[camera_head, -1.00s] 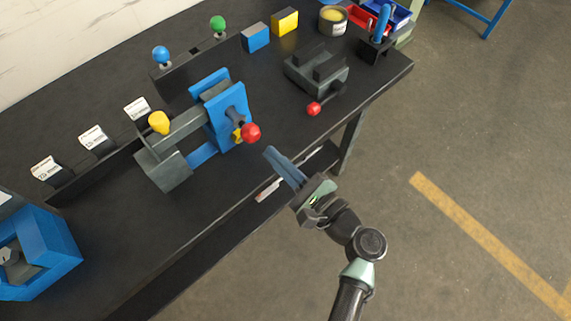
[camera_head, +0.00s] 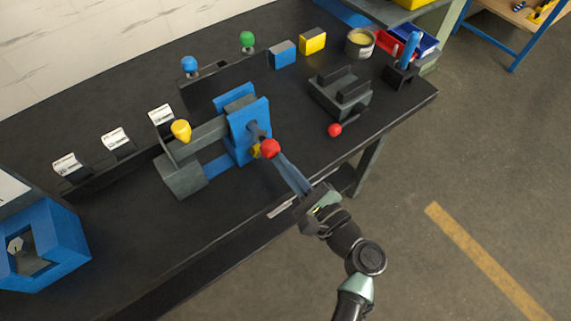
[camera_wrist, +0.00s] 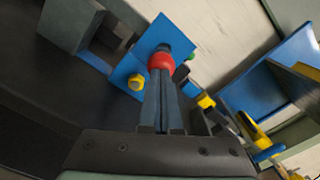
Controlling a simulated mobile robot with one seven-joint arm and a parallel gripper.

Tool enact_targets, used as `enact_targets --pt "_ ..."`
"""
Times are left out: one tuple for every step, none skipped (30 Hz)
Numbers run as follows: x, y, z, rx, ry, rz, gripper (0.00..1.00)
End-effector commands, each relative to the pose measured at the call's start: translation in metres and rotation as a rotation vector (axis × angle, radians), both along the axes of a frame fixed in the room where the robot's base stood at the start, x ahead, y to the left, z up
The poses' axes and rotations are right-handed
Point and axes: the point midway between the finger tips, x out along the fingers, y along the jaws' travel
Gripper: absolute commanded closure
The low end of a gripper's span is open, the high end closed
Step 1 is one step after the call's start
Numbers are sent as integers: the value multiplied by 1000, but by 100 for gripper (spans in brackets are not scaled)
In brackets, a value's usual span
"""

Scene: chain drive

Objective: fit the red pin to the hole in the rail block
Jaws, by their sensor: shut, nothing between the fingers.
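A red ball (camera_head: 270,148) sits on a grey arm at the front of an upright blue plate (camera_head: 249,130); it also shows in the wrist view (camera_wrist: 161,62). A second red ball (camera_head: 335,130) is by the dark grooved block (camera_head: 326,98) farther right. I cannot tell which is the red pin's head, nor which block is the rail block; no hole shows clearly. My gripper (camera_head: 280,162) is shut and empty. Its fingertips reach the first red ball in both views, and I cannot tell whether they touch it. The wrist view shows the fingers (camera_wrist: 161,84) pressed together.
A yellow knob (camera_head: 181,130) stands on the grey beam left of the plate. Blue (camera_head: 189,64) and green (camera_head: 247,39) balls stand on a dark rack behind. Blue and yellow boxes, a tin (camera_head: 359,42) and bins line the back right. The table's front strip is clear.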

Motion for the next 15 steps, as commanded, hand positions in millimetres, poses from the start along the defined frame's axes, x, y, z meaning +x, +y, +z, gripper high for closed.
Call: enact_targets --pt "1 2 0 -1 0 2 100" --pt "2 2 0 -1 0 2 100" --pt "3 3 0 -1 0 2 100" --pt "3 3 0 -1 0 2 100" --pt "4 4 0 -1 0 2 100" --pt "4 4 0 -2 0 3 100" --pt "5 5 0 -2 -1 4 100" --pt "5 5 0 -2 -1 4 100" --pt "5 6 0 -2 -1 4 100" --pt "5 6 0 -2 0 5 100" --pt "4 6 0 -2 -1 6 100" --pt "3 5 0 -2 -1 6 100" --pt "2 4 1 -1 0 7 100" --pt "0 3 1 -1 0 7 100" --pt "-2 1 1 -1 1 7 100"
